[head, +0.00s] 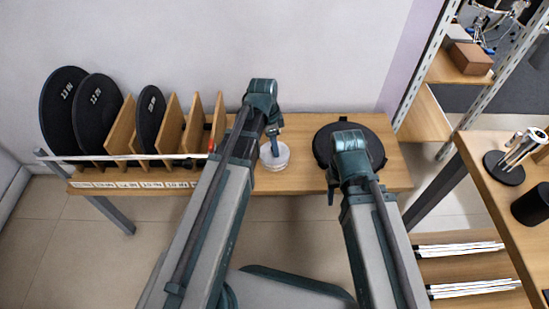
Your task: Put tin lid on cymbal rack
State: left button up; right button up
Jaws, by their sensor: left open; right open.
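A small pale round tin lid (275,158) lies on the wooden bench, right of the rack; it looks like a short stack or a rimmed disc. The cymbal rack (172,137) stands at the left with upright wooden dividers and black discs in some slots. My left gripper (274,147) is open, pointing down over the lid; whether it touches the lid I cannot tell. My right gripper (332,188) is open at the front edge of a black round pad (377,130), mostly hidden by its own wrist.
Large black discs (64,100) fill the rack's left end, and a smaller one (150,112) stands mid-rack. A white rail (110,158) runs along the rack's front. Shelves (425,110) and a side table (500,200) stand at the right. Bare bench shows around the lid.

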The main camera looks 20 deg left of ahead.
pick_arm(q)
jog(key=shift+f, duration=0.55)
jog(key=shift+r, duration=0.1)
pick_arm(e)
jog(key=shift+f, duration=0.45)
pick_arm(q)
jog(key=shift+c, duration=0.2)
grip_shut()
jog(key=shift+r, duration=0.1)
pick_arm(e)
jog(key=shift+r, duration=0.1)
